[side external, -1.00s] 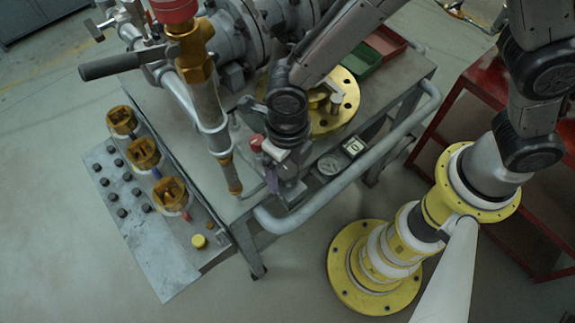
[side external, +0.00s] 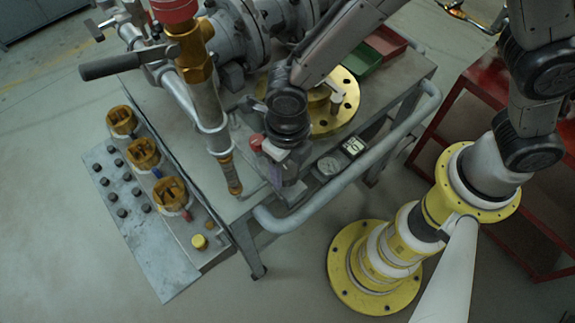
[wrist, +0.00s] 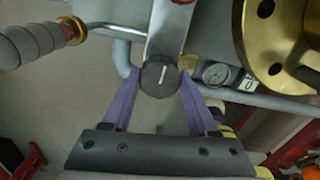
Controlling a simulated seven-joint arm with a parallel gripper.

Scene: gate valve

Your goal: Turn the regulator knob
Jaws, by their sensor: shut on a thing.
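The regulator knob (wrist: 160,76) is round and black with a white line on its face, and in the wrist view the line stands nearly upright. My gripper (wrist: 159,84) has purple fingers, one on each side of the knob, and is shut on it. In the side external view, my gripper (side external: 284,184) is at the front edge of the grey bench, and the knob is hidden behind it.
A round gauge (wrist: 215,74) and a small display (wrist: 248,84) sit right of the knob. A brass flange (wrist: 262,35) is close by. A handle with a grey grip (wrist: 30,45) is at left. A rail (side external: 350,177) runs along the bench edge.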

